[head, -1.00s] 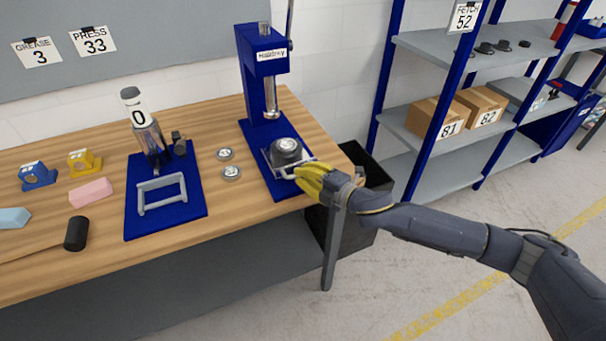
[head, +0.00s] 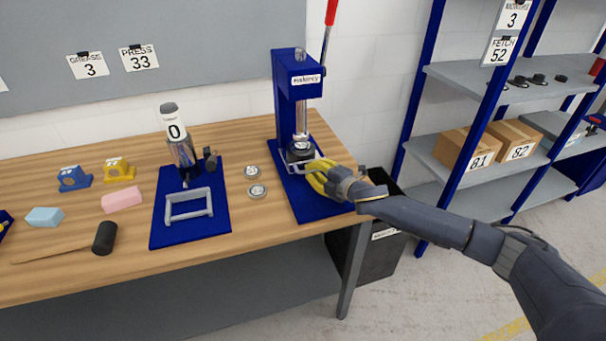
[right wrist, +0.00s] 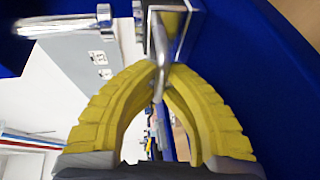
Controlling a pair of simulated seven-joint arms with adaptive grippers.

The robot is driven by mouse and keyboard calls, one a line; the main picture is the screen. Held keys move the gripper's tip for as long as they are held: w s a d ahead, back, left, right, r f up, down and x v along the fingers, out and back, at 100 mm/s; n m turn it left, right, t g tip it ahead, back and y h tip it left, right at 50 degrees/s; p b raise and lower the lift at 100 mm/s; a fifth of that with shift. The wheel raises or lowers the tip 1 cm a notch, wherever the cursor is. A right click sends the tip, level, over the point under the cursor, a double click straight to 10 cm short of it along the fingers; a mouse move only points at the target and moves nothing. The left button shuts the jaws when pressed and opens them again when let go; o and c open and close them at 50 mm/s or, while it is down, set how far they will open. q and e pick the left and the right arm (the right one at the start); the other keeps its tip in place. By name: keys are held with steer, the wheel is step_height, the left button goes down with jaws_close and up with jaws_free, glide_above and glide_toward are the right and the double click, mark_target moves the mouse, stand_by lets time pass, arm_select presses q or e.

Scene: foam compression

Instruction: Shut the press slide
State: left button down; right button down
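The blue press (head: 287,97) stands at the right end of the bench with its red-tipped lever up. Its metal slide (head: 291,168) sits on the blue base, pushed back so that the grey round piece (head: 299,153) on it is right beneath the chrome ram (head: 301,120). My right gripper (head: 312,174) is at the slide's front handle. In the right wrist view its yellow fingertips (right wrist: 160,72) meet around the metal handle bar (right wrist: 158,86). The fingers hide part of the handle in the head view. My left gripper is not in view.
A second blue base with a metal frame (head: 189,216) stands left of the press, with two round metal discs (head: 257,191) between them. A pink block (head: 122,200) and a black mallet (head: 104,238) lie farther left. A dark bin (head: 383,250) stands beside the bench.

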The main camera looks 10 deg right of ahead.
steer(key=c, duration=1.5)
jaws_free()
steer(key=shift+w, duration=0.1)
steer(key=v, duration=1.2)
steer(key=shift+r, duration=0.1)
